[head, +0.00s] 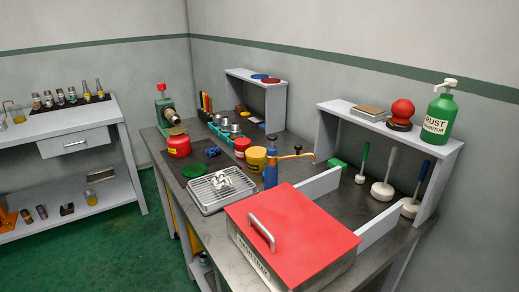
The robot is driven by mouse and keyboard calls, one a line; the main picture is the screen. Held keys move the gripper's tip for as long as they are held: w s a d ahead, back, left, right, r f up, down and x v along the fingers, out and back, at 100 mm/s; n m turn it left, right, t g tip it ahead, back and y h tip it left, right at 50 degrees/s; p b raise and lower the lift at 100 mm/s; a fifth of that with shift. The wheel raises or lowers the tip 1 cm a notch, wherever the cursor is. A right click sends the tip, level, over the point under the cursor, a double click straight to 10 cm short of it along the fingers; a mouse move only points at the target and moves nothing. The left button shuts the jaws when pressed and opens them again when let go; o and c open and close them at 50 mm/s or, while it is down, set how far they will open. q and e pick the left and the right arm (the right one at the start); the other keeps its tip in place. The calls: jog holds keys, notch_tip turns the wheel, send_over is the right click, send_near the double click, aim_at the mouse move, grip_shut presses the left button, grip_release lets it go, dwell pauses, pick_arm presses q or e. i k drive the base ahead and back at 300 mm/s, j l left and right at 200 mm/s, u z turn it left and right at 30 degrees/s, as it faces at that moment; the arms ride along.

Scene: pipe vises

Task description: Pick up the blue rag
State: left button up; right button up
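A small crumpled dark blue thing (211,152), which looks like the blue rag, lies on the dark mat (178,167) on the workbench. It sits to the right of a red round can (179,146) and behind the grey wire-rack tray (208,202). A white crumpled cloth (223,179) lies on that tray. Neither of my grippers is in view.
A large red-lidded box (290,235) fills the bench's front. A green lid (195,170) lies before the rag. A green vise (166,112) stands behind.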

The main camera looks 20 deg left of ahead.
aim_at(212, 151)
jog(key=i+j+z, duration=0.1)
jog(key=j+z, duration=0.25)
jog(key=j, duration=0.25)
jog(key=j+z, duration=0.4)
jog(key=j, duration=0.15)
jog(key=j+z, duration=0.35)
jog(key=j, duration=0.3)
